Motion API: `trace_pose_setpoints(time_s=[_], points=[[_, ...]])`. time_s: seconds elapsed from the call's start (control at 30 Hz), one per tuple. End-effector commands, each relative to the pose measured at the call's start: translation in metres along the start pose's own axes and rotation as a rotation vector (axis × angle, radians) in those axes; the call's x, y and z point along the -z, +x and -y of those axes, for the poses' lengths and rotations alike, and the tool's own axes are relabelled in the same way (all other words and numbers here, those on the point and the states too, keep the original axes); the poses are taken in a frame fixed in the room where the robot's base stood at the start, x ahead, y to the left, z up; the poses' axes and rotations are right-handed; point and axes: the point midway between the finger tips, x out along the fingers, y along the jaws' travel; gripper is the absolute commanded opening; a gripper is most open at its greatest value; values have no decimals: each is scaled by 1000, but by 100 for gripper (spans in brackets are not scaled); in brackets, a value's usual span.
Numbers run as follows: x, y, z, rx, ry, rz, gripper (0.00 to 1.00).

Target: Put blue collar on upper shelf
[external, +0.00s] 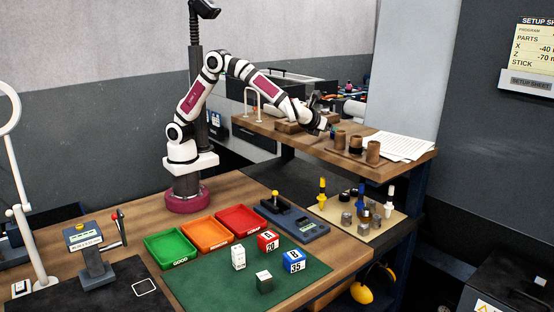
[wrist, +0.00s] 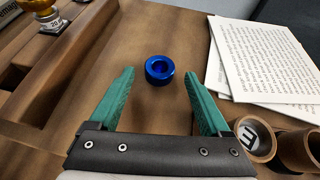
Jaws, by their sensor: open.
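The blue collar (wrist: 160,70), a short shiny ring with a dark hole, lies flat on bare wood in the wrist view. My gripper (wrist: 158,80) is open and empty, with its green fingers to the left and right of the collar and a gap on both sides. The collar appears near the fingertips; whether it is at their height I cannot tell. In the external view my gripper (external: 326,126) is low over the wooden upper shelf (external: 268,128). I cannot make out the collar there.
Printed sheets (wrist: 270,60) lie right of the collar. A wooden block (wrist: 60,75) holding fittings is at left. Wood around the collar is clear.

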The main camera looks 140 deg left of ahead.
Motion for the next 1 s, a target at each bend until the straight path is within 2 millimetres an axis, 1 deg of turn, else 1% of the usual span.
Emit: trace_pose_setpoints(time_s=[0.03,0.1,0.2,0.3,0.43,0.57,0.63,0.67,0.77,0.8,0.87,0.9,1.0], points=[[0,-14,1,5,0,1,81],[0,-35,1,6,1,1,81],[0,-64,1,6,0,1,81],[0,-85,0,3,0,0,81],[0,-101,0,2,0,0,81],[0,-105,-1,0,0,-1,81],[4,-112,-9,1,-35,-30,81],[9,-120,-18,1,-71,-63,81],[45,-162,-76,-26,-284,-262,81],[66,-181,-106,-56,-387,-360,81],[100,-207,-152,-121,-531,-503,81],[122,-221,-180,-175,-616,-590,81],[168,-247,-236,-312,-777,-753,81]])
